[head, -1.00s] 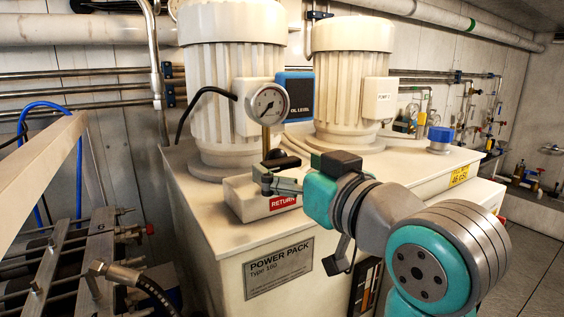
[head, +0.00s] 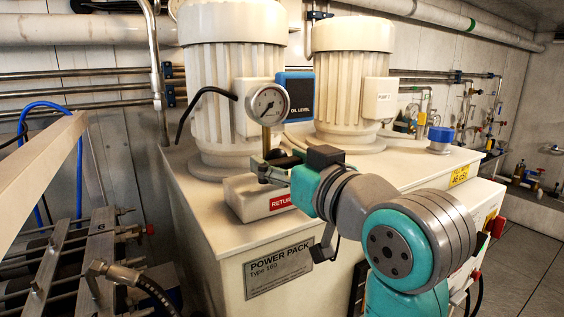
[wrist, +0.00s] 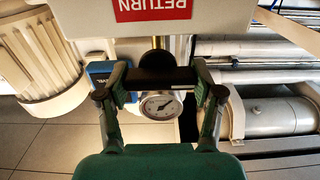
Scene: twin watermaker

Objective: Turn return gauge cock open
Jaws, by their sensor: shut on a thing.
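The return gauge (head: 268,102) has a white dial and stands on a brass stem above a pale block with a red RETURN label (head: 281,202). The gauge also shows in the wrist view (wrist: 160,106), with the label upside down (wrist: 152,9). The gauge cock has a black handle (wrist: 157,76) at the stem, in front of the gauge in the wrist view. My gripper (wrist: 155,86) is shut on this handle, one finger on each side. In the head view my gripper (head: 268,170) is at the stem's foot and partly hides the handle.
Two large ribbed pump motors, one left (head: 232,85) and one right (head: 350,80), stand behind the gauge. A blue oil level box (head: 296,97) is close behind it. The cabinet top is clear to the front left. A metal rack with hoses (head: 95,245) is at the left.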

